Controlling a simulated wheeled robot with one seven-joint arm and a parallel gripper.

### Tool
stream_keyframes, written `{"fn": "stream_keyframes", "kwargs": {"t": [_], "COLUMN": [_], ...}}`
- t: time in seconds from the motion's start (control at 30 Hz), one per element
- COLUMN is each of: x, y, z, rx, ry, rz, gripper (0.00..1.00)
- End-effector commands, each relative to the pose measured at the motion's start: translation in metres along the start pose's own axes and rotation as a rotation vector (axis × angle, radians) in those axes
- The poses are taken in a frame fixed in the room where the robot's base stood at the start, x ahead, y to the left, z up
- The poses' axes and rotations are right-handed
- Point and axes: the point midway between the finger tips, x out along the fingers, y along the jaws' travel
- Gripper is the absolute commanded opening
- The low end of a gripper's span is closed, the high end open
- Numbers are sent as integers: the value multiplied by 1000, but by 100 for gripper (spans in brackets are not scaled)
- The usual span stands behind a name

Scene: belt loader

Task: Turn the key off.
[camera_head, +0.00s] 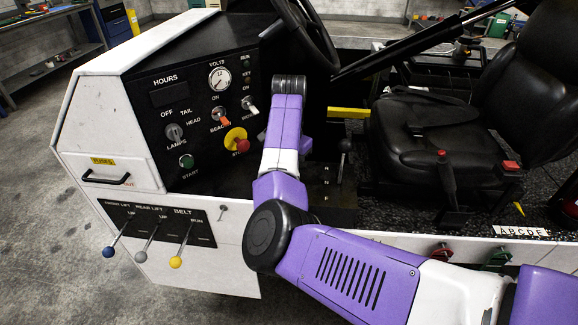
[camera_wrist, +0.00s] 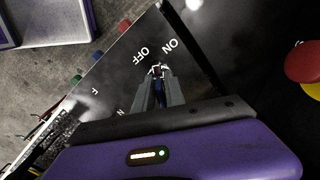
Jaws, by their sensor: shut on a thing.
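The key (camera_wrist: 157,69) shows in the wrist view as a small pale and reddish piece between my fingertips, mostly hidden by them. It is at a dark panel (camera_wrist: 190,90) with white OFF and ON lettering just beyond the fingertips, OFF to the left and ON to the right. My gripper (camera_wrist: 157,74) is shut on the key. I cannot tell which mark the key points to. In the head view my purple arm stands in front of the panel, and the gripper and key are hidden behind it.
A red and yellow stop button (camera_wrist: 306,66) is at the right of the wrist view; it also shows in the head view (camera_head: 238,141) close to my arm. The steering wheel (camera_head: 322,52) is above, the seat (camera_head: 425,125) to the right. Belt levers (camera_head: 181,248) stand out front-left.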

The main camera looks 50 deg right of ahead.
Motion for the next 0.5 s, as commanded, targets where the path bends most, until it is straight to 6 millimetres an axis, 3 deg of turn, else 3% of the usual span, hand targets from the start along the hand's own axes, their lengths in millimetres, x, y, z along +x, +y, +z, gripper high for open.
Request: {"fn": "stream_keyframes", "kwargs": {"t": [0.5], "x": [-2], "y": [2], "z": [0], "rx": [-257], "ry": [-1], "rz": [4], "gripper": [0]}}
